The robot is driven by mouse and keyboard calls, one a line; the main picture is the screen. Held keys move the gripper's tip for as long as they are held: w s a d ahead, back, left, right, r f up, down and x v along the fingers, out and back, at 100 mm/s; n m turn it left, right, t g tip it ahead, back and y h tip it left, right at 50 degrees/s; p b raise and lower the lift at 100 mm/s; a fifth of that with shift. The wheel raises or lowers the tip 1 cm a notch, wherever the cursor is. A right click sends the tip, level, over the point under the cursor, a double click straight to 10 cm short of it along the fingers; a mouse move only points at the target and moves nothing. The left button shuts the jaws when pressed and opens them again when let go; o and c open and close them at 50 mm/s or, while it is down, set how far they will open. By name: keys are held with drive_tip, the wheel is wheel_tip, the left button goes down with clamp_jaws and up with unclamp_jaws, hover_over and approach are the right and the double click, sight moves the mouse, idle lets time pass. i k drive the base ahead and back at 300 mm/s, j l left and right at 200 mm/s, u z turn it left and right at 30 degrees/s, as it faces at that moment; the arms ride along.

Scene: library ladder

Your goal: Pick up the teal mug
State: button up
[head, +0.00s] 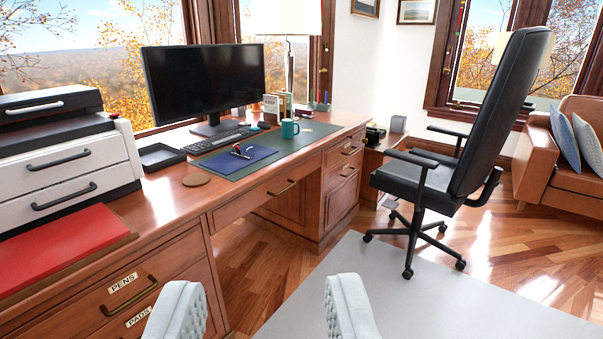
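The teal mug (290,128) stands upright on the dark green desk mat (311,133), in front of the monitor's right side. My gripper (262,310) shows at the bottom edge of the head view, its two pale fingers wide apart. It is open, with nothing between the fingers. It is well short of the mug, nearer the camera and lower in the picture. The mug is in clear view, with small items behind it.
A wooden desk (175,210) runs along the left to the middle. A blue folder (235,158), keyboard (220,138) and monitor (203,80) lie or stand near the mug. A black office chair (490,120) stands to the right.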

sight(288, 124)
drive_tip(key=i+z, duration=0.35)
drive_tip(key=i, duration=1.55)
drive_tip(key=i+l+u, duration=0.1)
drive_tip(key=i+u, duration=0.15)
drive_tip(key=i, duration=0.25)
drive_tip(key=i+l+u, duration=0.3)
drive_tip(key=i, duration=0.15)
drive_tip(key=i+l+u, duration=0.25)
drive_tip(key=i, duration=0.2)
